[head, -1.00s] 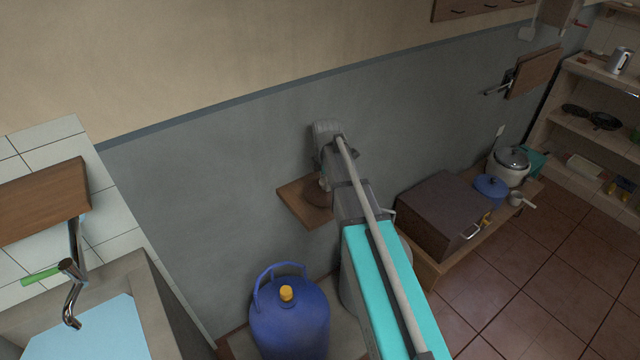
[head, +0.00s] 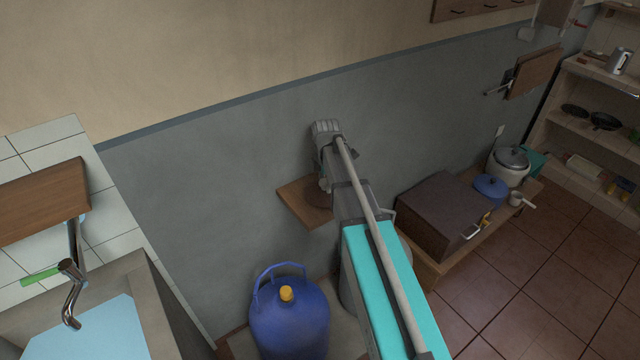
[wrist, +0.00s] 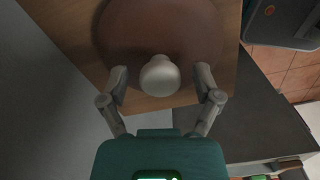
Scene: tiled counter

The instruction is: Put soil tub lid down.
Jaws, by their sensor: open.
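The soil tub lid is a round, dark brown disc (wrist: 115,40) with a pale rounded knob (wrist: 160,76). It lies on a small wooden wall shelf (wrist: 232,65). In the head view the lid (head: 318,196) is partly hidden by my arm, on the shelf (head: 295,203). My gripper (wrist: 162,75) is open, with one finger on each side of the knob and a visible gap to both. The fingertips are hard to make out in the head view.
A blue gas bottle (head: 290,318) stands below and left of the shelf. The grey wall is close behind the shelf.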

